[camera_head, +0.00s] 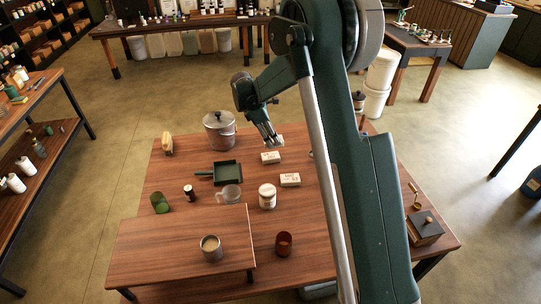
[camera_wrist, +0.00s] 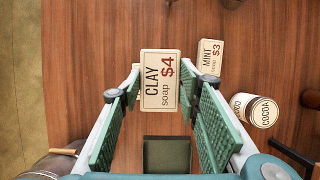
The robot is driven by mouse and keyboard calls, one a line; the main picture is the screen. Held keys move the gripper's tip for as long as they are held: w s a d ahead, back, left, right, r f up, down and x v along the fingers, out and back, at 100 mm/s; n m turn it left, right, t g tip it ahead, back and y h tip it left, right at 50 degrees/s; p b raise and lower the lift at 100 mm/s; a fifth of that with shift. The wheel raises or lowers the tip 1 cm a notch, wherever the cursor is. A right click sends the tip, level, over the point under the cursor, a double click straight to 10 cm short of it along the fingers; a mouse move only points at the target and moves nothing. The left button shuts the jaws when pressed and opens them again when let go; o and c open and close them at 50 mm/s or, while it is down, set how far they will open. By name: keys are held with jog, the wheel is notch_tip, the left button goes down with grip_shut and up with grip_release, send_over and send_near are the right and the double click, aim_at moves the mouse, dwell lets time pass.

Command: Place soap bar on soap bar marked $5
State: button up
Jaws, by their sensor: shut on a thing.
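My gripper (camera_head: 271,138) is shut on a cream soap bar marked CLAY soap $4 (camera_wrist: 160,80), which sits between its two green pads in the wrist view. The held bar (camera_head: 280,141) also shows at the fingertips in the head view, above the table's far part. A second pale bar (camera_head: 270,157) lies on the table just nearer than the gripper. Its label cannot be read, and the held bar hides most of it in the wrist view. A third bar, marked MINT soap $3 (camera_wrist: 210,56), lies to the right; it shows in the head view too (camera_head: 290,180). No $5 mark is readable.
A cocoa jar (camera_head: 267,196) stands near the bars. A dark square pan (camera_head: 226,173) and a lidded metal pot (camera_head: 219,130) stand to the left. A glass cup (camera_head: 230,194) is near the pan. A low raised shelf (camera_head: 150,255) fills the near left.

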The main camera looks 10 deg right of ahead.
jog(key=shift+w+a, duration=0.15)
jog(key=shift+w, duration=0.8)
jog(key=shift+w+a, duration=0.15)
jog(key=shift+w, duration=0.75)
send_near(273, 155)
jog(key=shift+d+f, duration=0.25)
jog(key=shift+d, duration=0.25)
jog(key=shift+d+f, duration=0.25)
jog(key=shift+d, duration=0.25)
jog(key=shift+f, duration=0.1)
jog(key=shift+f+b, duration=0.3)
jog(key=shift+f, duration=1.5)
jog(key=shift+f, duration=0.1)
jog(key=o, duration=0.9)
